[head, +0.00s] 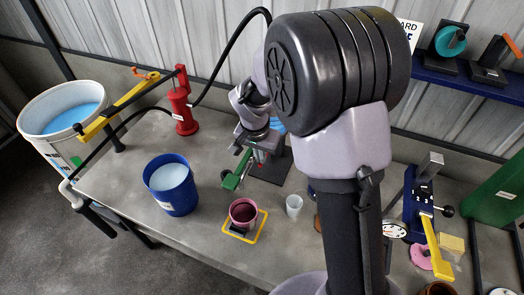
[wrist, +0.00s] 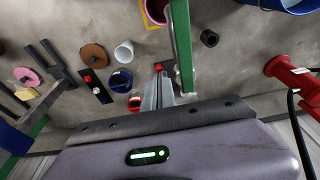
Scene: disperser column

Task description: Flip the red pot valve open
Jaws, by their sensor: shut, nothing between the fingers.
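A red cylindrical pot (head: 183,112) with a white label stands at the back of the bench and carries a black hose. It also shows at the right edge of the wrist view (wrist: 290,74). I cannot tell which part is its valve; an orange handle (head: 146,73) sits on the yellow bar beside it. My gripper (wrist: 159,76) is shut and empty, right beside a green bar (wrist: 183,45), with a small red piece (wrist: 158,67) at its fingertips. Whether it touches either is unclear. In the head view my arm partly hides this spot.
A maroon cup (head: 243,212) stands on a yellow-edged pad, with a white cup (head: 294,205) to its right. A blue bucket (head: 171,186) and a large white bucket (head: 68,115) are at left. A blue lever press (head: 416,205) is at right.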

